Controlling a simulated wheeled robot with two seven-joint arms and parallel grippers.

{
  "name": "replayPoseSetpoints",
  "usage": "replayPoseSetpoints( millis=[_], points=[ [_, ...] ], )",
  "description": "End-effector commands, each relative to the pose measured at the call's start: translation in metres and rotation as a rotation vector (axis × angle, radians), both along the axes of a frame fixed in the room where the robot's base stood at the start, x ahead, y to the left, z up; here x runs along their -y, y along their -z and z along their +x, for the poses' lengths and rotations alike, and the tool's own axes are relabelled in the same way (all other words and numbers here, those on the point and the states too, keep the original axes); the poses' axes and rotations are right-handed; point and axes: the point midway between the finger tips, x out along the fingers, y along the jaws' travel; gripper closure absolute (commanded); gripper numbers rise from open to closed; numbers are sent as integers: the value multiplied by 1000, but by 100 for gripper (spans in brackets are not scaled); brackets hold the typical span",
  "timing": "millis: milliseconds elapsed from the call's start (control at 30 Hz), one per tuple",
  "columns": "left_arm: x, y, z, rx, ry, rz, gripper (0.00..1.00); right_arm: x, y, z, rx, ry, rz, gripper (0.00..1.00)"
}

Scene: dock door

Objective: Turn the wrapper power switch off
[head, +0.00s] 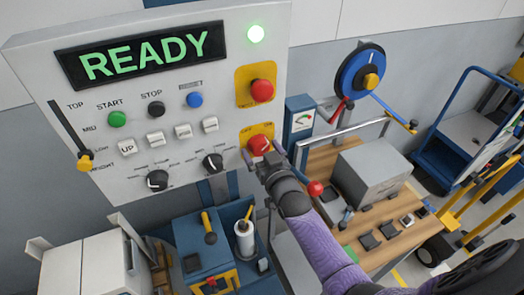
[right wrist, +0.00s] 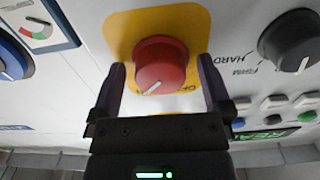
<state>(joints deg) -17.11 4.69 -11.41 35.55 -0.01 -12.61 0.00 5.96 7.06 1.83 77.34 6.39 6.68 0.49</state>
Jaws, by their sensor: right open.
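The wrapper power switch (head: 258,143) is a red rotary knob on a yellow plate at the lower right of the grey control panel (head: 225,180). In the right wrist view the red knob (right wrist: 160,62) fills the middle, and its white pointer line slants to the lower left. The lettering on its plate is partly hidden. My right gripper (head: 262,160) is at the knob in the head view. In the right wrist view its two fingers (right wrist: 162,88) stand open, one on each side of the knob, with small gaps visible. My left gripper is not in view.
A red button (head: 262,91) on a yellow plate sits above the switch. A black knob (head: 213,163) is to its left. The display (head: 140,55) reads READY beside a lit green lamp (head: 256,34). A wooden bench (head: 395,240) with a grey box stands to the right.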

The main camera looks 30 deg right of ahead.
Motion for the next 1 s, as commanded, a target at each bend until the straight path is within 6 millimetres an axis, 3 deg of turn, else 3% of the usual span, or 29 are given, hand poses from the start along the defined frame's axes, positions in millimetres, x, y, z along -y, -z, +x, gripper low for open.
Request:
replayPoseSetpoints(
  millis=[33, 67, 433, 767, 1000],
  points=[
    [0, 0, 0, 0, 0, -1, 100, 0, 0, 0, 0, 0, 0, 2],
    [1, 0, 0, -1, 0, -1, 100, 0, 0, 0, 0, 0, 0, 8],
    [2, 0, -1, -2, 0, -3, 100, 0, 0, 0, 0, 0, 0, 87],
    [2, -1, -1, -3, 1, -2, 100, 0, 0, 0, -3, 0, -51, 89],
    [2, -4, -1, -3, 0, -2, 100, 0, 0, 0, -12, 0, -212, 89]
  ],
)
